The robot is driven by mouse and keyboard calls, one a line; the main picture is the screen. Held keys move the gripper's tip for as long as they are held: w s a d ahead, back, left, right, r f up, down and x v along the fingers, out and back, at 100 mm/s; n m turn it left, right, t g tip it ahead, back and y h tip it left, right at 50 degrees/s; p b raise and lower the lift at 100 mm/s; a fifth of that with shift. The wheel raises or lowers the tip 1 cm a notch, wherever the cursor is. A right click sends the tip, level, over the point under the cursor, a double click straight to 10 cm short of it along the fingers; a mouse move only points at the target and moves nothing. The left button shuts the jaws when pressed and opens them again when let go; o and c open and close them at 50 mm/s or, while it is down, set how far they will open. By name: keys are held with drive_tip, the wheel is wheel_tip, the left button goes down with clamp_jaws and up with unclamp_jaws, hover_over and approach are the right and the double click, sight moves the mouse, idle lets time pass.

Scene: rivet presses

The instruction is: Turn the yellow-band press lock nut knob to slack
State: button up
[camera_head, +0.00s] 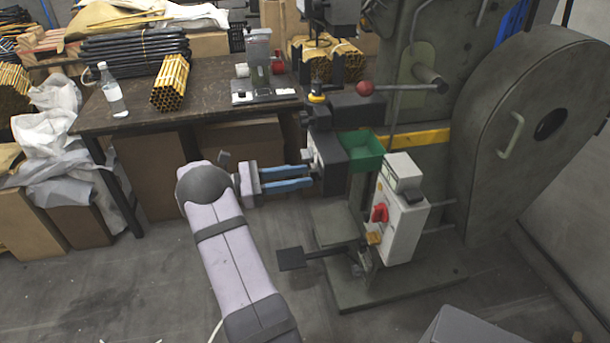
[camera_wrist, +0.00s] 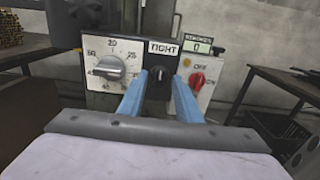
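The press with the yellow band (camera_head: 430,137) stands at the right in the head view. In the wrist view, its lock nut knob (camera_wrist: 158,83) is small and dark, below a white label reading TIGHT (camera_wrist: 163,48). My gripper (camera_head: 311,174) has two blue fingers pointing at the front of the press's dark block. In the wrist view, the fingertips of my gripper (camera_wrist: 160,78) are apart, one on each side of the knob. I cannot tell whether they touch it. The head view does not show the knob's face.
Left of the knob is a numbered dial (camera_wrist: 112,68). Right of it is a control box with a red switch (camera_wrist: 196,80), also in the head view (camera_head: 380,213). A green bin (camera_head: 362,152) hangs beside the press block. A workbench (camera_head: 140,105) holds rods and a bottle.

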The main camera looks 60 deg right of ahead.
drive_tip(key=shift+x, duration=1.05)
clamp_jaws()
drive_tip(key=shift+r+n+p, duration=0.15)
drive_tip(key=shift+n+p, duration=0.25)
drive_tip(key=shift+p, duration=0.3)
drive_tip(key=n+p, duration=0.3)
drive_tip(key=n, duration=0.2)
drive_tip(key=n+p, duration=0.3)
drive_tip(key=n, duration=0.2)
drive_tip(key=n+p, duration=0.3)
drive_tip(key=n, duration=0.2)
drive_tip(key=shift+w+d+f+n, duration=0.1)
drive_tip(key=shift+w+f+n, duration=0.1)
drive_tip(key=shift+f+n, duration=0.1)
